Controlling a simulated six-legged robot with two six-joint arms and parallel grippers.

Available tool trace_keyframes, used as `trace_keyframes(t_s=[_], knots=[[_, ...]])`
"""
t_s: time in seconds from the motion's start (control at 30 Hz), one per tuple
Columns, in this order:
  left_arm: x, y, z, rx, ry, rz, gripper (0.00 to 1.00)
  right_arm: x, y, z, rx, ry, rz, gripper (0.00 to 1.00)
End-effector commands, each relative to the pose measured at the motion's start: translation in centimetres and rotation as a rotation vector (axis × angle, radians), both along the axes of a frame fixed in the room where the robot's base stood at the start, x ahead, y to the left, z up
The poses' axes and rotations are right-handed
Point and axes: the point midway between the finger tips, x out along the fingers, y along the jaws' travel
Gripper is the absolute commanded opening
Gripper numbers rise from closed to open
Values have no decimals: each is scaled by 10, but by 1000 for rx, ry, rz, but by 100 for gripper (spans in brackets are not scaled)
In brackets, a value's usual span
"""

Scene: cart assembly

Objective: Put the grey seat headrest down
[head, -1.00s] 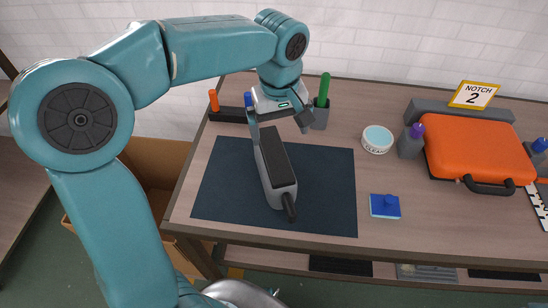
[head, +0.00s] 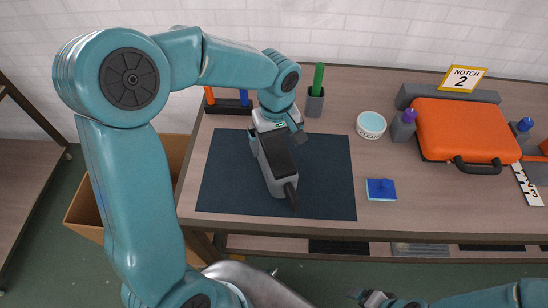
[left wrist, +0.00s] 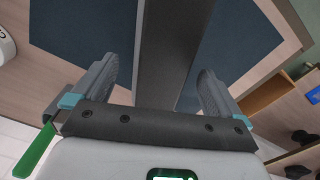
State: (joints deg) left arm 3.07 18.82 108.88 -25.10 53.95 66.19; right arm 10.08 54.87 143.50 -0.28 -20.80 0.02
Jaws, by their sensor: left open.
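The grey seat headrest (head: 277,165), a long grey body with a black upper face and a dark stub at its near end, lies on the dark mat (head: 325,180). My left gripper (head: 277,137) is at the headrest's far end. In the left wrist view, the headrest (left wrist: 168,45) runs between the two open fingers (left wrist: 157,73), with visible gaps on both sides. Whether its underside is fully flat on the mat is hard to tell. My right gripper (head: 372,297) shows small at the bottom edge; its jaws are unclear.
A blue block (head: 381,189) lies right of the mat. A white round tub (head: 371,124), a purple-capped bottle (head: 403,125) and an orange case (head: 465,130) stand farther right. A cup with a green tool (head: 315,98) stands behind the mat. The mat's right side is clear.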

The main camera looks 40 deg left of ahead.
Motion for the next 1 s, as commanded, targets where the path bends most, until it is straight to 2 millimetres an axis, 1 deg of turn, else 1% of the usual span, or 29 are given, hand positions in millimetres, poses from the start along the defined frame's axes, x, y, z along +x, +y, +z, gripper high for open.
trace_keyframes(t_s=[0.03,0.17,0.27,0.4,0.5,0.77,0.8,0.87,0.9,0.97,1.0], knots=[[-1,0,-6,0,3,0,100,0,0,0,0,0,0,89],[-1,1,-14,-1,2,0,100,0,0,1,0,0,0,89],[-3,2,-26,-1,6,-1,100,0,0,4,0,0,0,89],[-4,3,-50,-1,4,-1,100,0,0,6,0,0,0,89],[-4,3,-60,-2,1,-1,100,0,0,6,0,0,0,89],[-4,3,-63,-1,0,-2,100,0,0,6,0,0,0,89],[-4,3,-63,-1,0,-2,87,0,0,6,0,0,0,89],[-4,3,-63,-1,0,-2,67,0,0,6,0,0,0,89],[-4,3,-63,-1,0,-2,54,0,0,6,0,0,0,89],[-4,3,-63,-1,0,-1,35,0,0,6,0,0,0,89],[-3,3,-62,-1,-2,-1,27,0,0,6,0,0,0,89]])
